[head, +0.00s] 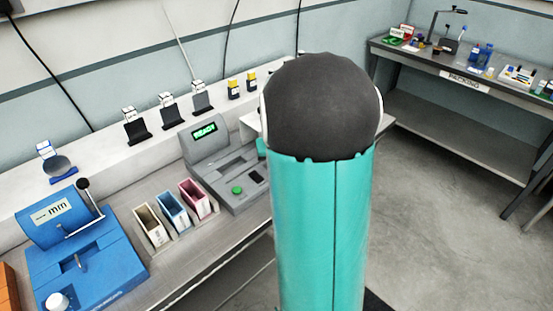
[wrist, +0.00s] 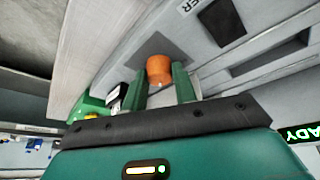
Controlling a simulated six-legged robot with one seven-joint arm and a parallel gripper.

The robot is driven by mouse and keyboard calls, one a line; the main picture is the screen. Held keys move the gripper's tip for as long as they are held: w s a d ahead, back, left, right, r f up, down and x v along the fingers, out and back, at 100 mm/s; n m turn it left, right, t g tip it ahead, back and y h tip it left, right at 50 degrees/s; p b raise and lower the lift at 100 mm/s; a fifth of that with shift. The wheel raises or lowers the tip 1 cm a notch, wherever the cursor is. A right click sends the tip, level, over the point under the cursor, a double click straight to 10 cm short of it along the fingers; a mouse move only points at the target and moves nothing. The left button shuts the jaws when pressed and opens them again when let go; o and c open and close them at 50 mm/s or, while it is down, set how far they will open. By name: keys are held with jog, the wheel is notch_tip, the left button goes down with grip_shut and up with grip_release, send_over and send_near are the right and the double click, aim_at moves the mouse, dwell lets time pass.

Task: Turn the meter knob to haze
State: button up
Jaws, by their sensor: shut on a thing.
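The grey meter (head: 222,160) stands on the left bench in the head view, its green display (head: 204,132) reading READY. In the wrist view an orange, round knob-like part (wrist: 158,69) stands in front of a dark square patch. My gripper (wrist: 160,84) has its two green fingers on either side of this part and is shut on it. The part's pointer and any setting labels cannot be made out. In the head view my arm hides the gripper and the meter's right end.
A green button (head: 237,190) and a dark slot (head: 257,175) are on the meter. Left of it stand cream (head: 150,226), blue (head: 173,209) and pink (head: 195,198) bins, then a blue mm gauge (head: 75,245). A packing table (head: 460,83) is at the back right.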

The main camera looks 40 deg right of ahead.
jog(key=o, duration=1)
jog(key=v, duration=1.4)
jog(key=shift+w+d, duration=0.1)
